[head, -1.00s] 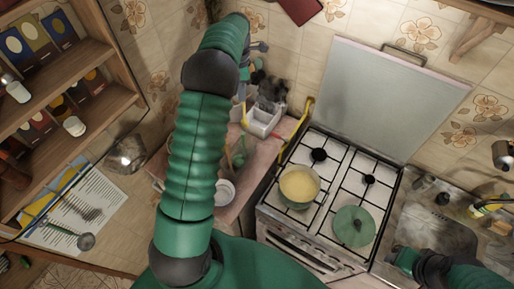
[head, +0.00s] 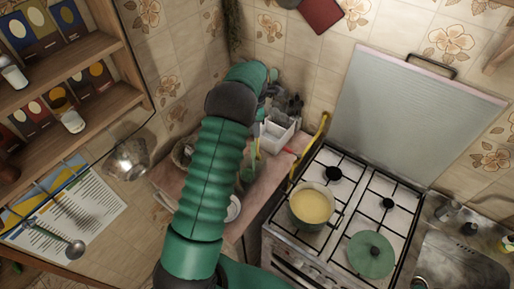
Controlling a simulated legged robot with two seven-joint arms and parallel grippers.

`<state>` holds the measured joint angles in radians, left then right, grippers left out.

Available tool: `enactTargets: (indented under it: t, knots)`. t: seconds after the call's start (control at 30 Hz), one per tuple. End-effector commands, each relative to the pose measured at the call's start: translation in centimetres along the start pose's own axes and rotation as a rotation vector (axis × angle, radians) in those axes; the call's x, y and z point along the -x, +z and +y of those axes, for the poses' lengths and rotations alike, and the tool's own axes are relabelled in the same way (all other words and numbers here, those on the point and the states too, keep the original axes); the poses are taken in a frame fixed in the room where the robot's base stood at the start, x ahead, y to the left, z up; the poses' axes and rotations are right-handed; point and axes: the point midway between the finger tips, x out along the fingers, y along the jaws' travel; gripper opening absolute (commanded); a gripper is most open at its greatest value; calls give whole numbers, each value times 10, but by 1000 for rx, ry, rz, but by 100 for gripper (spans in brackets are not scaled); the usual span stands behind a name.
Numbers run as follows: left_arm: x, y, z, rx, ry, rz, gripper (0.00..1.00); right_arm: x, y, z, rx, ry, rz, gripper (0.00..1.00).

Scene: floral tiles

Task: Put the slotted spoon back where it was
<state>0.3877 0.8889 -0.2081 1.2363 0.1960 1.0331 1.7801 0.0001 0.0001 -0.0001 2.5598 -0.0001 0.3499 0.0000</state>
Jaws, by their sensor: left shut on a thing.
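My left arm reaches up and away across the counter. Its gripper (head: 268,88) is at the far end, near the back wall, partly hidden by the arm. It is shut on the slotted spoon, which is too small and too covered here to make out clearly. Just below and right of the gripper, a white utensil holder (head: 276,136) with dark utensils stands on the counter by the wall. My right gripper is out of view.
A pot of yellow food (head: 311,204) and a green lid (head: 370,255) are on the stove (head: 335,172). A metal bowl-shaped thing (head: 128,158) is by the left wall.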

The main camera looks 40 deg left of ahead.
Motion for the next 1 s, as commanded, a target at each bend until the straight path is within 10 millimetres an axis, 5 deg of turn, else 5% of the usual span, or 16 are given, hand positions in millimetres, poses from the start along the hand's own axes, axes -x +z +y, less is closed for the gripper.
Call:
enactTargets:
  t: [0.33,0.5,0.53,0.67,1.0]
  knots:
    - [-50,0,0,0,-1,1,0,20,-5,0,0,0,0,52]
    - [-52,1,0,0,1,0,0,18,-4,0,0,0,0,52]
    - [-52,1,0,0,1,0,19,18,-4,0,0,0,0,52]
    - [-52,1,0,-1,1,0,36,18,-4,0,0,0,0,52]
    - [-50,0,1,0,2,0,36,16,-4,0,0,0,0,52]
